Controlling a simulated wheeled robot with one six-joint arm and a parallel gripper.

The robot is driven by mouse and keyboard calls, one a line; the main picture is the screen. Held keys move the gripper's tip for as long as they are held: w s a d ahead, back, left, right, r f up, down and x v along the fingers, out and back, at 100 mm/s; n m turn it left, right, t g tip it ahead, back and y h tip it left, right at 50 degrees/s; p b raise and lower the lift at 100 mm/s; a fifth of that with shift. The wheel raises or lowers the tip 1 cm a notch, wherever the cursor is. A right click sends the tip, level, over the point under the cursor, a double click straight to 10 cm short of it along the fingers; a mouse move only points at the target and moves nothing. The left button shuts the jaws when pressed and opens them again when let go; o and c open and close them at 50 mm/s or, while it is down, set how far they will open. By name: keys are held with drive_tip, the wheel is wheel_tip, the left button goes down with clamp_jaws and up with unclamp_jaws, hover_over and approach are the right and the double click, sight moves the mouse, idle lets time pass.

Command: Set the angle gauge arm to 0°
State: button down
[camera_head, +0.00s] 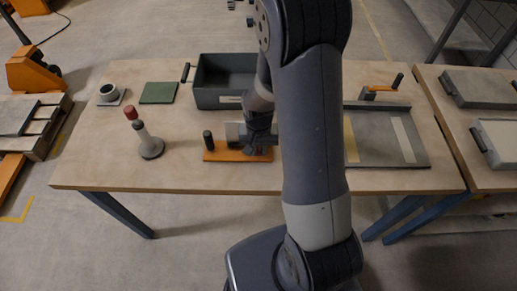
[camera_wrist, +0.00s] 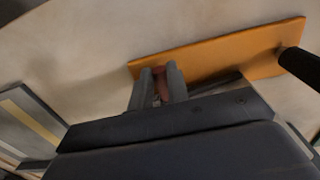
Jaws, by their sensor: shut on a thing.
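An orange plate (camera_head: 222,154) lies near the table's front edge, with a dark upright post (camera_head: 208,140) at its left end. It seems to be the angle gauge base, but no scale is readable. The plate (camera_wrist: 225,50) and the post (camera_wrist: 299,66) also show in the wrist view. My gripper (camera_head: 260,150) is low over the plate's right part. In the wrist view, my gripper (camera_wrist: 161,77) is shut on a small red piece (camera_wrist: 160,73), seemingly part of the gauge arm. A dark bar (camera_wrist: 218,85) shows partly behind the wrist housing. The arm's angle cannot be told.
A grey tray (camera_head: 420,158) with pale strips lies to the right, below an orange crank (camera_head: 380,92). A dark bin (camera_head: 212,97) stands behind. The table's front left is clear.

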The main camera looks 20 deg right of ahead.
drive_tip(key=shift+d+f, duration=0.1)
drive_tip(key=shift+f, duration=0.3)
drive_tip(key=shift+r, duration=0.1)
drive_tip(key=c, duration=1.3)
unclamp_jaws()
drive_tip(key=shift+c, duration=0.2)
drive_tip(key=shift+r, duration=0.1)
wheel_tip(320, 180, up, 11)
drive_tip(key=shift+b, duration=0.3)
drive_tip(key=shift+c, duration=0.5)
